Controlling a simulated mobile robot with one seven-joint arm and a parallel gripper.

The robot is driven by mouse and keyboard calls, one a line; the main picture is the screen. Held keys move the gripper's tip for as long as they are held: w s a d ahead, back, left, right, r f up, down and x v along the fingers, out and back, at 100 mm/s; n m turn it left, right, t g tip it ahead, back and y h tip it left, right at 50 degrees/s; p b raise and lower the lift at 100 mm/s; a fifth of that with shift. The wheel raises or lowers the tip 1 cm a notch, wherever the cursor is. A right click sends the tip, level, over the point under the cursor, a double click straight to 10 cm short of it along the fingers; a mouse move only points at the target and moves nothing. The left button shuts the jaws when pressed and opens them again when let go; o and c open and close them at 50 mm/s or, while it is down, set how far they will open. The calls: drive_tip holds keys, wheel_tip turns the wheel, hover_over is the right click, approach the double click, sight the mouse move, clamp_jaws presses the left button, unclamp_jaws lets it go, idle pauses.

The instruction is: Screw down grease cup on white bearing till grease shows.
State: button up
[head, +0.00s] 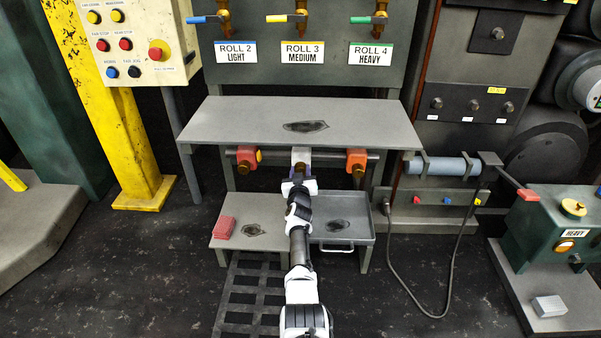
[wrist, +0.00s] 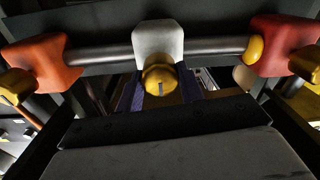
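The white bearing (head: 301,155) is the middle one of three blocks on a bar under the grey shelf. It also shows in the wrist view (wrist: 158,38), with a round brass grease cup (wrist: 160,80) on its near face. The cup has a dark slot or mark. My gripper (head: 299,180) is at the white bearing, with bluish-purple fingers (wrist: 160,90) on either side of the cup. I cannot tell whether they touch it. In the head view my gripper hides most of the cup. No grease is clearly visible at the bearing.
A red bearing (head: 246,159) and an orange bearing (head: 356,161) flank the white one, each with its own cup. The grey shelf (head: 225,122) overhangs them. A cable (head: 392,270) hangs at the right.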

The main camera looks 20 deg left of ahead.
drive_tip(key=c, duration=0.4)
drive_tip(key=shift+o, duration=0.2)
drive_tip(key=m+b, duration=0.1)
drive_tip(key=m, duration=0.2)
drive_tip(key=shift+f+m, duration=0.1)
drive_tip(key=shift+m, duration=0.2)
drive_tip(key=shift+m+b, duration=0.75)
drive_tip(key=shift+m, duration=1.25)
drive_tip(key=o, duration=1)
